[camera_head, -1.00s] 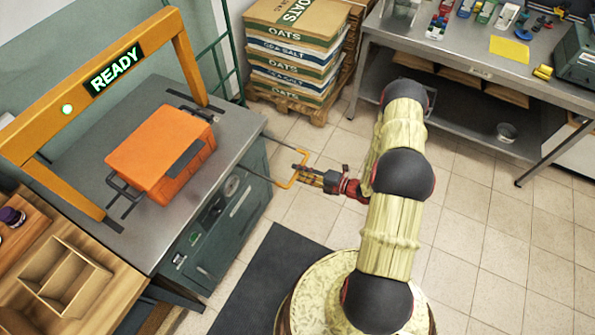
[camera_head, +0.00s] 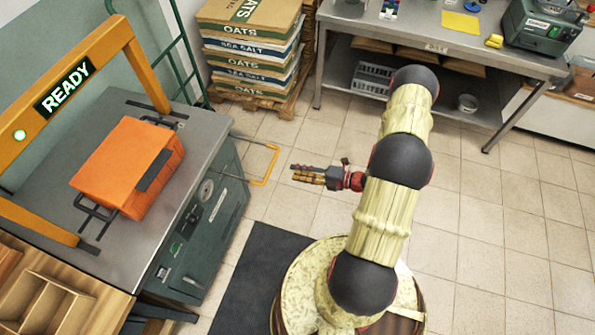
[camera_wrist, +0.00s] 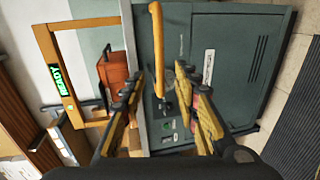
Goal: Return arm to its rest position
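My gripper (camera_head: 295,174) hangs in the air to the right of the green machine (camera_head: 205,220), above the tiled floor. In the wrist view my gripper (camera_wrist: 157,85) has its two yellow-and-black fingers spread apart with nothing held between them. The machine's orange bar handle (camera_head: 271,165), on two thin rods, stands just left of the fingertips, with a gap between. The handle (camera_wrist: 157,50) also shows ahead in the wrist view, lined up between the fingers. My arm is bent, reaching out from its base.
An orange case (camera_head: 130,165) lies on the machine's grey top, under an orange arch (camera_head: 140,65) with a lit READY sign. A wooden divided tray (camera_head: 42,305) is at lower left. Stacked sacks (camera_head: 250,50) and a steel bench (camera_head: 450,40) stand behind. Floor tiles at right are clear.

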